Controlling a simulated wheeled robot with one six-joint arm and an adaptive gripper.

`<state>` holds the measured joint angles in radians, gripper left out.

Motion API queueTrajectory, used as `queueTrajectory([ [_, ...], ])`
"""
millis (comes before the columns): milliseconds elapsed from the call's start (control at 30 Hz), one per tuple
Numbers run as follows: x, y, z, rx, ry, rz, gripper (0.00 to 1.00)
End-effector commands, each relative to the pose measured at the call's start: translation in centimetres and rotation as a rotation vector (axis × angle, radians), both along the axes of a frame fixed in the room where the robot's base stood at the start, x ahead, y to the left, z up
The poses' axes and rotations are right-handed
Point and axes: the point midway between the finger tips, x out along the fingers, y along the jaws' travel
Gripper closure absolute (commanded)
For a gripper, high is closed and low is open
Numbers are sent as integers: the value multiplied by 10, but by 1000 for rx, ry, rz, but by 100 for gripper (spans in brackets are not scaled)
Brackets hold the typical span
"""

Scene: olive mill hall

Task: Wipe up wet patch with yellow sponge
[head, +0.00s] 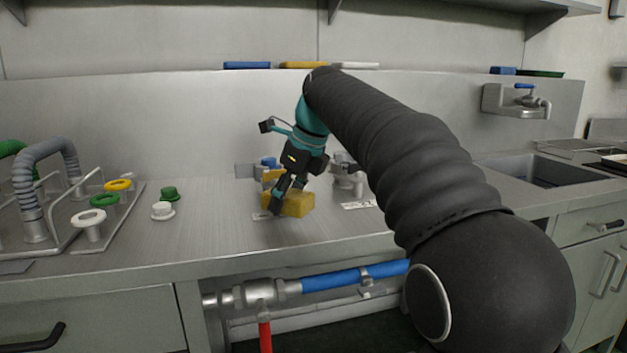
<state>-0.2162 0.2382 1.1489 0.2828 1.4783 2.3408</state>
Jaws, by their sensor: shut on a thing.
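My gripper (287,196) is shut on the yellow sponge (298,204). The sponge is at the steel worktop (215,228), near the middle of the view; I cannot tell whether it touches the surface. A finger of my gripper covers the sponge's left part. I cannot make out the wet patch; it may be hidden by the sponge and gripper or too faint against the brushed steel.
Green (168,194) and white (162,210) caps stand left of the sponge, beside a rack with hoses and rings (90,222). Valve fittings (345,175) stand behind my gripper. A sink (545,170) is at right. The worktop's front edge is close to the sponge.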

Motion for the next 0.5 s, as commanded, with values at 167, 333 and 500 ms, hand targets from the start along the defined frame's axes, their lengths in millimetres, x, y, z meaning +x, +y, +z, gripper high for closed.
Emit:
queueTrajectory([
  [167,2,-4,15,-1,3,-7,71],
  [333,2,-5,30,0,2,-8,71],
  [500,2,-5,44,-1,2,-8,71],
])
